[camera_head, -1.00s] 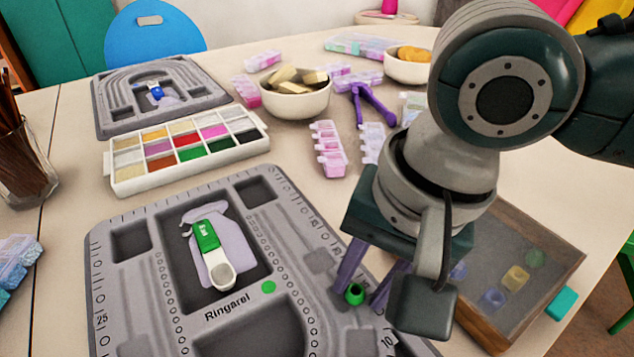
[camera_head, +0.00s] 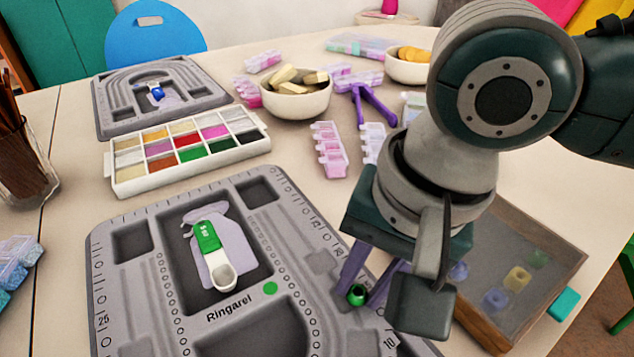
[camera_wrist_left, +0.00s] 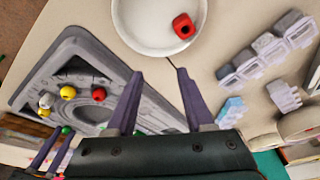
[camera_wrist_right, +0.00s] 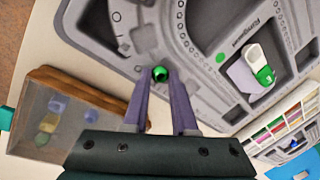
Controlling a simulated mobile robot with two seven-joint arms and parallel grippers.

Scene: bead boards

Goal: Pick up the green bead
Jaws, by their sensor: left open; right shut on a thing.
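The green bead (camera_head: 356,295) is at the right front part of the near grey bead board (camera_head: 130,272). My right gripper (camera_head: 360,294) is shut on it. The bead also shows in the right wrist view (camera_wrist_right: 159,73), between the tips of the purple fingers. I cannot tell whether it is clear of the board. Another green bead (camera_head: 537,258) lies in the wooden tray (camera_head: 545,288). My left gripper (camera_wrist_left: 152,75) is open and empty in the left wrist view, with its fingers apart.
The wooden tray, with several beads, stands right of the board. The left wrist view shows a white dish (camera_wrist_left: 135,38) with a red bead (camera_wrist_left: 184,25) and a board with yellow and red beads. A paint-colour tray (camera_head: 190,148) and bowls stand farther back.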

